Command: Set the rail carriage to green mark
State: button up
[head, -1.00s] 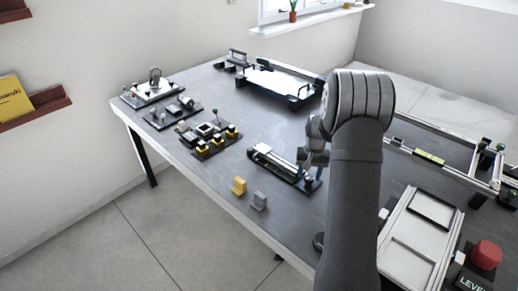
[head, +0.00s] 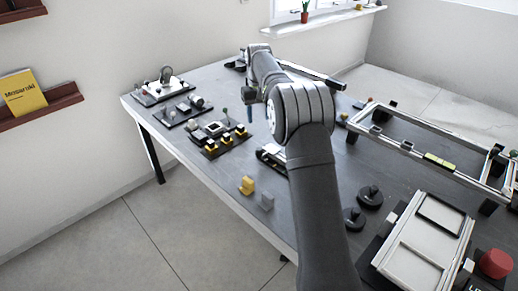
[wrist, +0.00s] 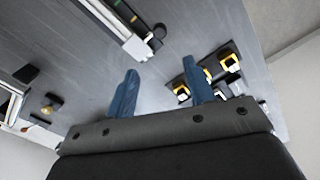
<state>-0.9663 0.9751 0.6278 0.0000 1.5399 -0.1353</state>
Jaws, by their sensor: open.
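My gripper (head: 249,112) is in the air over the middle left of the table, near the row of black-and-yellow blocks. In the wrist view its two blue fingers (wrist: 160,90) are apart with nothing between them. A silver rail unit on a dark base (head: 270,156) is partly hidden behind my arm; a silver rail also shows at the top of the wrist view (wrist: 112,28), apart from the fingers. I cannot make out which part is the carriage. A yellow-green piece (head: 440,162) sits on the large rail frame at right.
Black-and-yellow blocks (head: 211,143) stand on a plate near the gripper. A yellow block (head: 247,186) and a grey block (head: 267,202) stand near the front edge. Two dark round knobs (head: 370,196), a white panel (head: 412,262) and a red button (head: 495,263) are at right.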

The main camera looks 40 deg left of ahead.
aim_at(259, 149)
notch_tip(259, 149, down, 16)
jog(key=shift+r, duration=0.15)
dwell(0.3)
grip_shut()
